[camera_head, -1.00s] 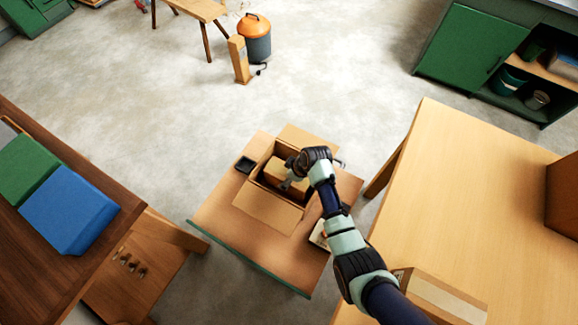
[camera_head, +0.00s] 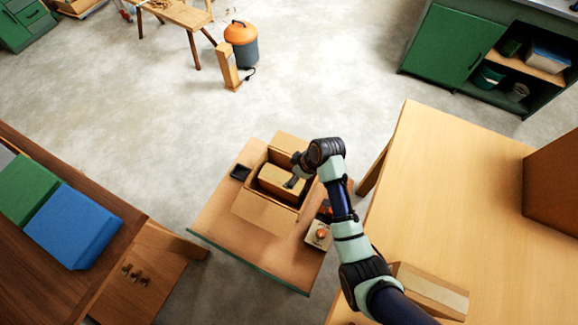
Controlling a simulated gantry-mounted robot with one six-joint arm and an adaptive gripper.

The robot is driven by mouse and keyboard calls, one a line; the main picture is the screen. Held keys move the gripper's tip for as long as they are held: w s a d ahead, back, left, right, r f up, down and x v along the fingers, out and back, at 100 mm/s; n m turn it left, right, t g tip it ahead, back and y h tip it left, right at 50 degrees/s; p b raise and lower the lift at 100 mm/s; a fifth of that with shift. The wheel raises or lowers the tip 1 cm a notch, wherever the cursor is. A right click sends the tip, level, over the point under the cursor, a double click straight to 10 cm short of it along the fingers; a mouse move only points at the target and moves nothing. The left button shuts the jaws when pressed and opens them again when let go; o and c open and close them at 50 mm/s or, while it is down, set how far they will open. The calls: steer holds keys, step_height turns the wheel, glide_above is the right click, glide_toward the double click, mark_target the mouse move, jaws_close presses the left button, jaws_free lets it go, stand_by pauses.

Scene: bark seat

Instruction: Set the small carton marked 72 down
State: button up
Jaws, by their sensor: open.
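A small cardboard carton (camera_head: 283,181) sits inside a larger open cardboard box (camera_head: 266,207) on a low wooden table. Its marking cannot be read from here. The box's flaps are folded outward. My gripper (camera_head: 293,182) is open at the right side of the carton, over the box. The arm hides part of the box's right side, and I cannot tell whether a finger touches the carton.
The low table (camera_head: 222,218) also bears a small dark tray (camera_head: 241,173) and a pale box with an orange button (camera_head: 318,236). A tan carton (camera_head: 428,290) lies on the large light table (camera_head: 460,180) at right. A dark bench (camera_head: 40,270) stands at left.

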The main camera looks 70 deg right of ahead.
stand_by(0.3)
steer(key=w+a+r+n+t+h, duration=0.1)
steer(key=w+a+r+t, duration=0.1)
steer(key=w+a+r, duration=0.7)
steer(key=w+a+r+n+t, duration=0.1)
steer(key=w+a+r+t, duration=0.1)
steer(key=w+a+r, duration=0.7)
steer(key=s+a+r+t+y, duration=0.1)
steer(key=a+r, duration=0.4)
steer(key=a, duration=0.5)
steer(key=s+a+r+t, duration=0.2)
steer(key=a+r, duration=0.3)
steer(key=a, duration=0.5)
steer(key=shift+s+r+t+y, duration=0.15)
steer(key=shift+r+t+y, duration=0.2)
steer(key=shift+t, duration=0.35)
